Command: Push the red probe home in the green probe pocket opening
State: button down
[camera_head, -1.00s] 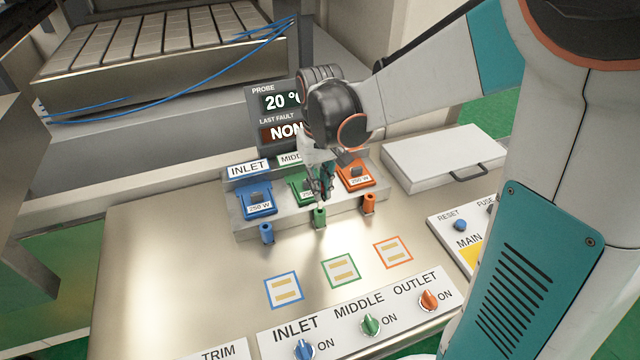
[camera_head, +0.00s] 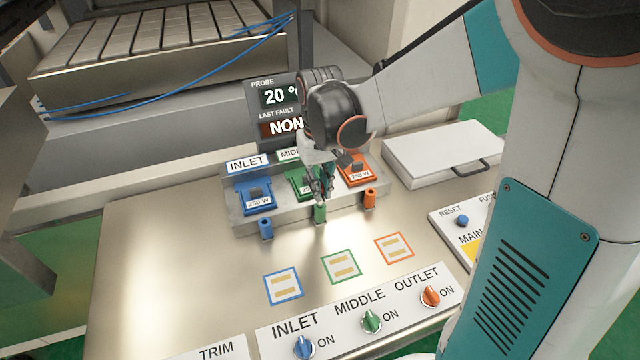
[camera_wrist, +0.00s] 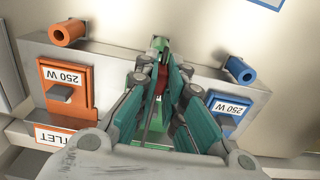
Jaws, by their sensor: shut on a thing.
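My gripper (camera_wrist: 165,78) is shut on the red probe (camera_wrist: 162,80), which shows as a small red piece between the green-padded fingers in the wrist view. Just beyond the fingertips is the green probe pocket (camera_wrist: 159,44) on the front of the heater block. In the head view my gripper (camera_head: 323,195) points down right at the green probe pocket (camera_head: 320,214), and the probe is hidden by the fingers. I cannot tell how far the probe's tip is inside the opening.
A blue pocket (camera_head: 265,229) and an orange pocket (camera_head: 369,198) stand on either side. The blue heater (camera_head: 257,197) and orange heater (camera_head: 356,172) sit on the block. Knobs line the front panel (camera_head: 390,312).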

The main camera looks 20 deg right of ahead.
aim_at(320, 208)
jog(key=shift+f+b, duration=1.55)
jog(key=shift+f, duration=0.6)
jog(key=c, duration=1.6)
grip_release()
jog(key=shift+r, duration=0.1)
jog(key=shift+r, duration=0.1)
notch_tip(320, 208, up, 12)
jog(key=shift+s+f, duration=0.1)
jog(key=shift+o, duration=0.4)
jog(key=o, duration=1.3)
